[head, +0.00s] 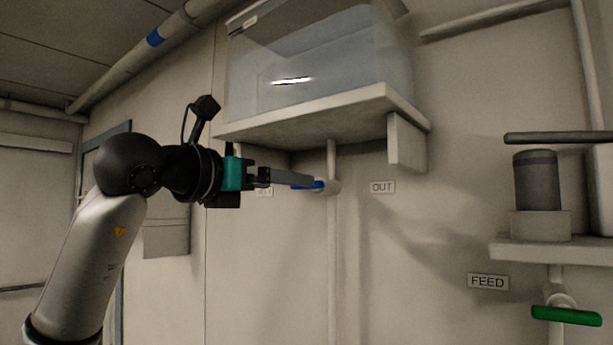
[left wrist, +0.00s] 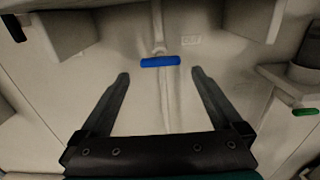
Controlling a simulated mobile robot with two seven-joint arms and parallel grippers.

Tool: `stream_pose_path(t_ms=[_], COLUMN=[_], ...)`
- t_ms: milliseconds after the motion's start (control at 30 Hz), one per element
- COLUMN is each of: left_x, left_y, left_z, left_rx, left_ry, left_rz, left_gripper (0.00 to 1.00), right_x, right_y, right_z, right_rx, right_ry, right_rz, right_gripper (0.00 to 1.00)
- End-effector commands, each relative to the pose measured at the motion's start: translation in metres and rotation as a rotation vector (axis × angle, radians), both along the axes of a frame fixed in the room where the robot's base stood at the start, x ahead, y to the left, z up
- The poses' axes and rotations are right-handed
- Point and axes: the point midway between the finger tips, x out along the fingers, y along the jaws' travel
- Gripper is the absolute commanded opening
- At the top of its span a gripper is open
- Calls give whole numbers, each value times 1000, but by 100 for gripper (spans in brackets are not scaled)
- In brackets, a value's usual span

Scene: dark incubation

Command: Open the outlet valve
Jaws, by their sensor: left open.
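The outlet valve's blue handle (head: 307,186) is on a pale vertical pipe (head: 332,240) under the tank shelf, beside a label reading OUT (head: 382,187). The handle lies about horizontal and is partly hidden by my gripper in the head view. My left gripper (head: 309,180) reaches in from the left at about handle height. In the left wrist view my left gripper (left wrist: 160,74) is open, with nothing between its fingers. The blue handle (left wrist: 160,61) shows crosswise just past the fingertips, centred in the gap. I cannot tell whether they touch. My right gripper is not in view.
A clear tank (head: 320,65) stands on a shelf (head: 330,112) above my gripper; a bracket (head: 406,143) hangs at its right. At right, a green handle (head: 566,316) sits by a FEED label (head: 488,282), below a dark cylinder (head: 537,180). The wall between is clear.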

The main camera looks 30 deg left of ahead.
Motion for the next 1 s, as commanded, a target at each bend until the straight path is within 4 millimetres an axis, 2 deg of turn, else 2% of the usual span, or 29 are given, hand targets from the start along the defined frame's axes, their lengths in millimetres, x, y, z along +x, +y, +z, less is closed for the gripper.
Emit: stream_pose_path(t_ms=[33, 200, 400, 800, 1000], left_x=[12, 46, 70, 77, 77], left_y=[-2, -4, -6, -6, -6], left_z=[3, 2, 1, 0, 0], left_rx=[-4, -4, -2, 0, 0], left_ry=[4, 4, 1, 0, 0], left_rz=[-3, -3, -2, -1, -1], left_gripper=[100, 100, 100, 100, 78], right_x=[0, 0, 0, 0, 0], right_y=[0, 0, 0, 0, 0], right_z=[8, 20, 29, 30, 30], right_rx=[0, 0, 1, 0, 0], right_ry=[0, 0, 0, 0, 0], right_rz=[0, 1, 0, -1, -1], right_gripper=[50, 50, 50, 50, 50])
